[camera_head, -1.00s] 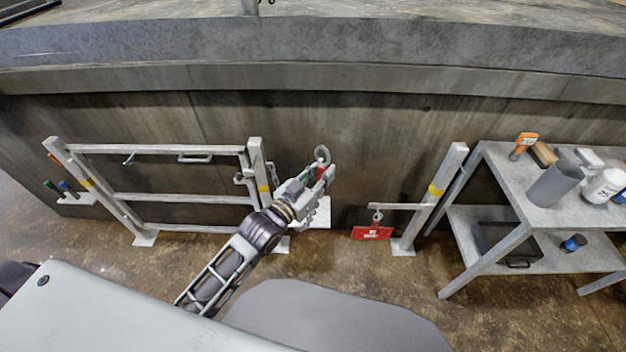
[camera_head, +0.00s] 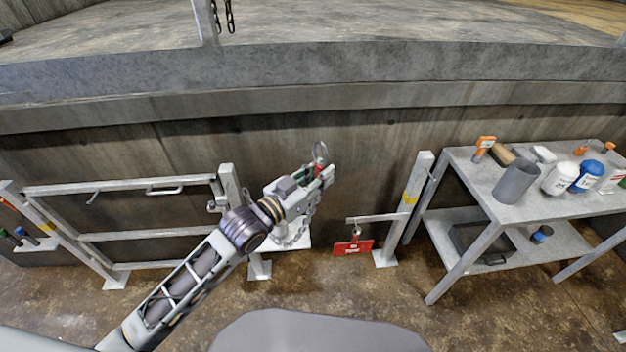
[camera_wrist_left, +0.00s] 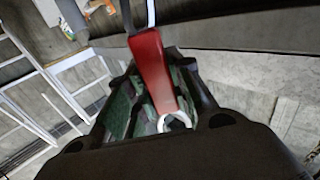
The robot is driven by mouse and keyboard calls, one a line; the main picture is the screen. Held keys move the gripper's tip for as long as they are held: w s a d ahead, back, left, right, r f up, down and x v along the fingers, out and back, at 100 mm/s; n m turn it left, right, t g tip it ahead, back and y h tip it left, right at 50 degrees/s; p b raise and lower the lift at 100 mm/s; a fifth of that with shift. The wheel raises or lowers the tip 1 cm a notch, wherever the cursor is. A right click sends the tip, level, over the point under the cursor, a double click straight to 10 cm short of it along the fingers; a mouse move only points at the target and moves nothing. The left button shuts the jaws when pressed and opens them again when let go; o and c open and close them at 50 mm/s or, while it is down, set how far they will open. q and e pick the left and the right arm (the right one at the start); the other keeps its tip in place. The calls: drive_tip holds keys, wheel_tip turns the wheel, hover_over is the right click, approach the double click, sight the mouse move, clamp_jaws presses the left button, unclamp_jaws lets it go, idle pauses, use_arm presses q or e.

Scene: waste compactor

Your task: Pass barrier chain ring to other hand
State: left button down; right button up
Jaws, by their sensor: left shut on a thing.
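My left gripper (camera_head: 318,172) reaches in from the left and is in front of the concrete wall, between the gate and the right-hand post. It is shut on the barrier chain ring (camera_head: 320,149), whose grey loop stands up above the fingertips. In the left wrist view a red piece (camera_wrist_left: 153,70) lies between the fingers, with a pale loop (camera_wrist_left: 174,121) at its near end and a grey loop at its far end. The right gripper is not in view.
A grey metal gate (camera_head: 130,236) stands at the left. A yellow-banded post (camera_head: 411,200) with a side arm carries a red sign (camera_head: 353,247). The workbench (camera_head: 470,195) at the right holds a grey cup (camera_head: 515,181) and bottles. A concrete ledge (camera_head: 300,80) runs along the back.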

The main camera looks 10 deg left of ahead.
use_arm(q)
drive_tip(key=shift+w+d+r+m+g+h, duration=0.2)
drive_tip(key=shift+d+r+m+g+h, duration=0.25)
drive_tip(key=shift+d+r, duration=0.6)
drive_tip(key=shift+a+r, duration=0.1)
drive_tip(key=shift+r, duration=0.05)
